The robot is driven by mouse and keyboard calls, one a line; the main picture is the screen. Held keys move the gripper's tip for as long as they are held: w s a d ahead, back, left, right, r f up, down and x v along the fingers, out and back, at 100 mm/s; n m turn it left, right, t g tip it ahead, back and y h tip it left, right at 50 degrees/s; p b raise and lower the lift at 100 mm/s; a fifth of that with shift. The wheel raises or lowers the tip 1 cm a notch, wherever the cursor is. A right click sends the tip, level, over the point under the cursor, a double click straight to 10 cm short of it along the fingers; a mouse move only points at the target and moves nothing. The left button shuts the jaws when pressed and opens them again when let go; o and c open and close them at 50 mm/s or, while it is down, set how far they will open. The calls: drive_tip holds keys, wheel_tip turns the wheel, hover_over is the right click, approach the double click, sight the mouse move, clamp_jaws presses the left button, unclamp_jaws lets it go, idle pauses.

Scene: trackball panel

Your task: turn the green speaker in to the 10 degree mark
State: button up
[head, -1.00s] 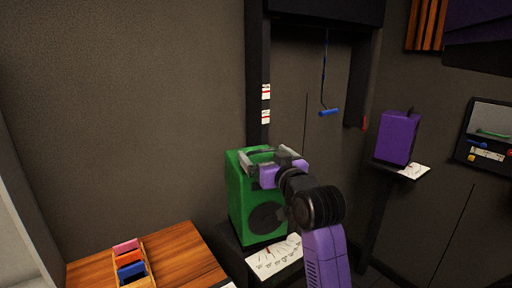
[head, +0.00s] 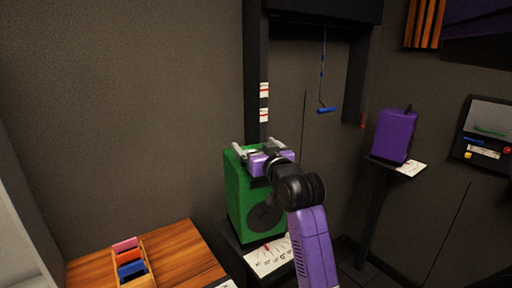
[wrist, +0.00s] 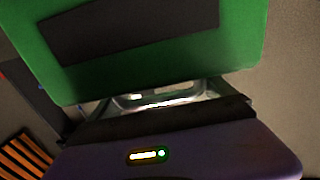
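The green speaker (head: 237,205) stands upright on a dark stand, its round cone facing forward right. A white sheet with scale marks (head: 268,259) lies at its front foot, with a small red pointer (head: 266,246) at the sheet's back edge; the numbers are too small to read. My gripper (head: 256,147) is at the top of the speaker, its two grey fingers spread wide apart. In the wrist view a green speaker face with a dark panel (wrist: 135,30) fills the top, close to my gripper. I cannot tell whether the fingers touch the speaker.
A purple speaker (head: 393,136) stands on a shelf to the right, with a white sheet beneath. A blue handle (head: 326,110) hangs on a cord behind. A wooden table (head: 185,258) with a rack of coloured blocks is at lower left. A wall panel is far right.

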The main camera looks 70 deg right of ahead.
drive_tip(key=shift+s, duration=0.1)
drive_tip(key=c, duration=0.5)
drive_tip(key=shift+o, duration=0.2)
drive_tip(key=shift+s+d+f+n+t+y+b, duration=0.15)
drive_tip(key=shift+n+t+y+b, duration=0.3)
drive_tip(key=shift+n+t+y, duration=0.5)
drive_tip(key=shift+w+d+f+n+t+y+b, duration=0.15)
drive_tip(key=shift+n+t+y+b, duration=0.35)
drive_tip(key=shift+y, duration=0.75)
drive_tip(key=shift+s+r+n+t+y+b, duration=0.1)
drive_tip(key=shift+r+n+t+y+b, duration=0.1)
drive_tip(key=shift+n+t+y+b, duration=0.45)
drive_tip(key=shift+p, duration=0.3)
drive_tip(key=o, duration=1.8)
drive_tip(key=shift+c, duration=0.2)
